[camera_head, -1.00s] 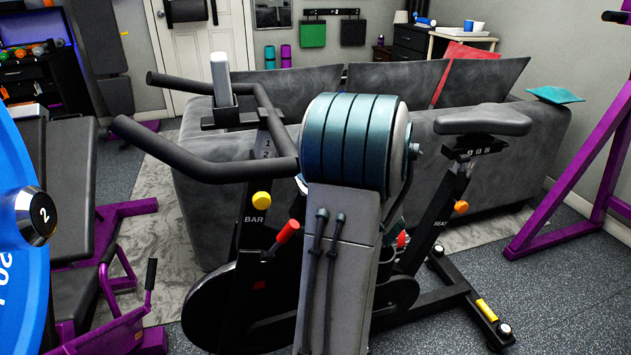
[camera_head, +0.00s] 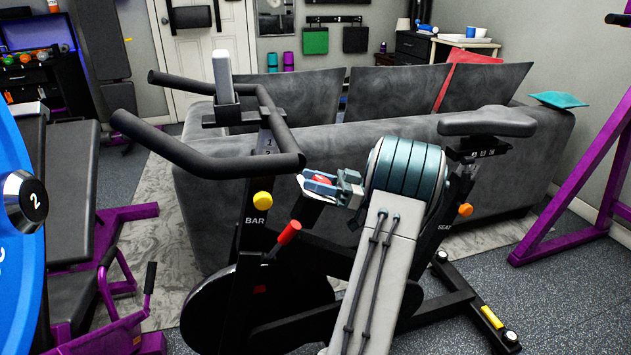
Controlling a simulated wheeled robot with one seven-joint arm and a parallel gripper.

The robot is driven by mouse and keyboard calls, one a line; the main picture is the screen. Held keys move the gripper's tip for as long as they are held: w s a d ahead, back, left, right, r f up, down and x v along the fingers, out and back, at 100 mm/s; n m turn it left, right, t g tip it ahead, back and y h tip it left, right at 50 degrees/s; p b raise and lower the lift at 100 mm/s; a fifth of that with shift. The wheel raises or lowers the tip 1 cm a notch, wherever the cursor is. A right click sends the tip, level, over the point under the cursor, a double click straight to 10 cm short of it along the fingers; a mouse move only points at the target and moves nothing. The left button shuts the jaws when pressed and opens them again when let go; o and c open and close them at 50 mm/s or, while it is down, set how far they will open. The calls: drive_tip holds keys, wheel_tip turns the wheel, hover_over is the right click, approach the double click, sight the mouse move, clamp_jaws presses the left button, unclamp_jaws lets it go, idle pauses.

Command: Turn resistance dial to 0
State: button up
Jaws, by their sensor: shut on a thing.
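The black exercise bike (camera_head: 262,190) stands in the middle of the head view. My gripper (camera_head: 318,184) is by the middle of the bike, just right of the handlebar's end, with its fingers pointing left. It is shut on a small round red piece (camera_head: 322,179), which looks like the resistance dial. A pale grey surface shows just under the fingers. The fingers cover much of the red piece, so no markings or setting can be read. My arm's teal joint and grey link hide part of the bike's frame.
The handlebar (camera_head: 205,165) and a red-tipped lever (camera_head: 289,232) are close to the left. A yellow BAR knob (camera_head: 262,199) is on the bar post. The seat (camera_head: 488,122) is to the right, with an orange SEAT knob (camera_head: 465,210). A grey sofa (camera_head: 540,150) stands behind.

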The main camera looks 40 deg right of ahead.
drive_tip(key=n+g+y+p, duration=0.1)
drive_tip(key=n+g, duration=0.1)
drive_tip(key=n+g+y+p, duration=0.1)
drive_tip(key=g, duration=0.1)
drive_tip(key=n+g+y+p, duration=0.1)
drive_tip(key=n+y, duration=0.1)
drive_tip(key=shift+s+r+n+g, duration=0.2)
drive_tip(key=shift+s+n+g, duration=0.1)
drive_tip(key=shift+g, duration=0.1)
drive_tip(key=shift+a+f+n+g+y+p, duration=0.15)
drive_tip(key=shift+n+g+y+p, duration=0.45)
drive_tip(key=shift+n+g+p, duration=0.8)
drive_tip(key=shift+f+n+g, duration=0.1)
drive_tip(key=shift+n+g, duration=0.2)
drive_tip(key=shift+g, duration=0.6)
drive_tip(key=o, duration=1)
drive_tip(key=shift+a, duration=0.1)
